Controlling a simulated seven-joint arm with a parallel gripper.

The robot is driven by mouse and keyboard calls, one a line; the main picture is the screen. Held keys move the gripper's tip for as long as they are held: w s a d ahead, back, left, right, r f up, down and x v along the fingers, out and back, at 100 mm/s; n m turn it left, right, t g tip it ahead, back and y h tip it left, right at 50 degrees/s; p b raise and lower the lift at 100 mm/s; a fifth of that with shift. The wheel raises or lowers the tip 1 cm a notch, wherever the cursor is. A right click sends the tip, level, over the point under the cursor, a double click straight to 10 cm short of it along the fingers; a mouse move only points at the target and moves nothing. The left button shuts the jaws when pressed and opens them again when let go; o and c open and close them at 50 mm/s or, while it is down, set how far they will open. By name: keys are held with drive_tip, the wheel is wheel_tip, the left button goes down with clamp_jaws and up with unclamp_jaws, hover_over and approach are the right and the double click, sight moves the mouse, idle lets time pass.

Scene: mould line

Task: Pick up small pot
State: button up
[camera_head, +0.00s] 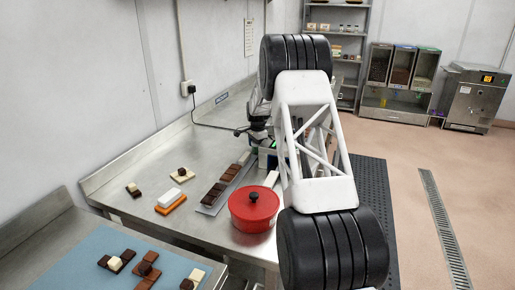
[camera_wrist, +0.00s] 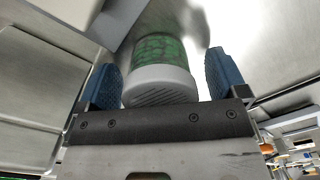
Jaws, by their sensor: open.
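A red pot (camera_head: 254,207) with a red lid and black knob stands upright on the steel bench, near its front edge, in the head view. My gripper (camera_wrist: 163,72) is open in the wrist view, its two blue fingers apart. A green patterned cylinder with a pale grey ribbed end (camera_wrist: 160,85) lies between and beyond the fingers, with gaps on both sides. I cannot tell from the wrist view whether the fingers are level with it. The red pot does not show in the wrist view. In the head view my white arm link hides most of the gripper area.
On the steel bench (camera_head: 150,215) lie a dark chocolate strip (camera_head: 215,193), an orange-and-white block (camera_head: 171,203) and small chocolate pieces (camera_head: 134,190). A blue mat (camera_head: 85,270) with more pieces is at front left. Dispensers (camera_head: 400,75) stand far back. The bench's left middle is mostly clear.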

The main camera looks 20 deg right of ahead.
drive_tip(key=shift+c, duration=0.4)
drive_tip(key=c, duration=1)
drive_tip(key=shift+o, duration=0.2)
drive_tip(key=shift+r, duration=0.15)
drive_tip(key=shift+r, duration=4.9)
